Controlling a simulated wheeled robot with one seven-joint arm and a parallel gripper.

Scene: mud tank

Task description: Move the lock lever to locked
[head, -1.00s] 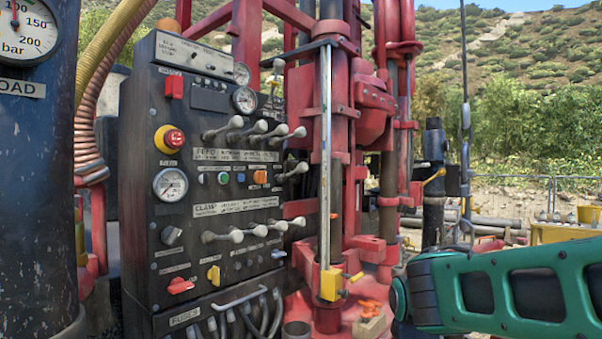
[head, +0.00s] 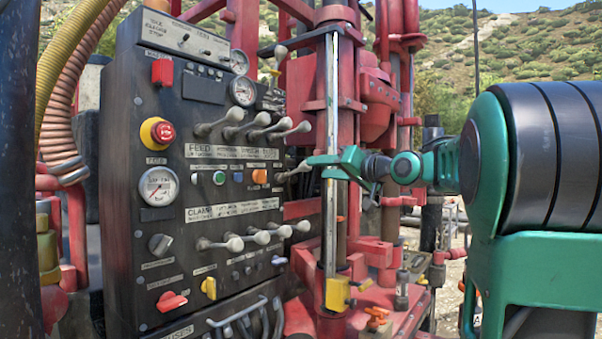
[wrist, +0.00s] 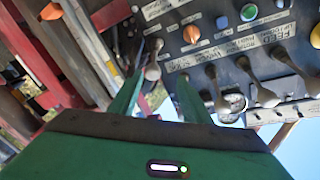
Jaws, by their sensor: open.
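A grey-knobbed lever (head: 293,171) sticks out at the right edge of the black control panel (head: 150,240), apart from the two lever rows. It seems to be the lock lever, but I cannot read a label naming it. My gripper (head: 314,161) is open at this lever's knob end, coming from the right. In the wrist view my gripper (wrist: 158,95) has its green fingers spread, with the lever knob (wrist: 152,72) in the gap between them, just beyond the tips. I cannot tell whether a finger touches it. The lever's locked side is not readable.
Feed levers (head: 264,124) stand above and clamp levers (head: 262,236) below. A red drill mast (head: 345,100) with a bright vertical rod (head: 331,140) stands just right, close to my gripper.

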